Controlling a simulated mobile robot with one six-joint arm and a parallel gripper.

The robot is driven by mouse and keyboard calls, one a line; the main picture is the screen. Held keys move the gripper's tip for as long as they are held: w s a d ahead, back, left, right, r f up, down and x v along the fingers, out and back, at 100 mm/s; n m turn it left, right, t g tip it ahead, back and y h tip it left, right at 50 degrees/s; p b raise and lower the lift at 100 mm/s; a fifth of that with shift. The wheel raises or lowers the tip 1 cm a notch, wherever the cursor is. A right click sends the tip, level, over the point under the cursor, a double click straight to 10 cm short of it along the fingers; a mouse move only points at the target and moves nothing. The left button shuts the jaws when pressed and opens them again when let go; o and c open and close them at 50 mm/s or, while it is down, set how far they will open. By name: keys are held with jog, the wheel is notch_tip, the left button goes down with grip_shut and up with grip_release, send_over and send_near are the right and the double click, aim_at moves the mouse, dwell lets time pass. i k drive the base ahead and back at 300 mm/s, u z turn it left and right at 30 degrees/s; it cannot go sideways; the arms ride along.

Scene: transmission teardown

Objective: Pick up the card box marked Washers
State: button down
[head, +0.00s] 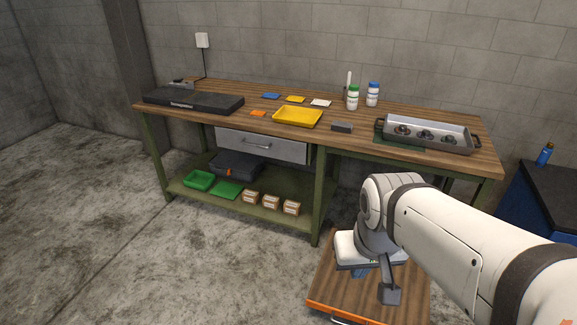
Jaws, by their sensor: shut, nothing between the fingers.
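Three small brown card boxes with pale labels stand in a row on the lower shelf of the workbench: the left box (251,197), the middle box (271,202) and the right box (291,208). The print is too small to read, so I cannot tell which one is marked Washers. My gripper (360,272) points down over the wooden-topped cart at the lower right, well apart from the boxes. It is shut and empty, and partly hidden by my own wrist.
Left of the boxes on the shelf (300,222) are a green tray (199,180), a green mat (227,190) and a dark case (236,164). A drawer (262,146) hangs above them. The bench leg (318,215) stands right of the boxes. The cart (330,290) is nearby; floor at left is clear.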

aim_at(290, 207)
jog(key=z, duration=0.05)
jog(key=i, duration=0.75)
jog(key=z, duration=2.85)
jog(key=k, duration=1.55)
jog(key=u, duration=2)
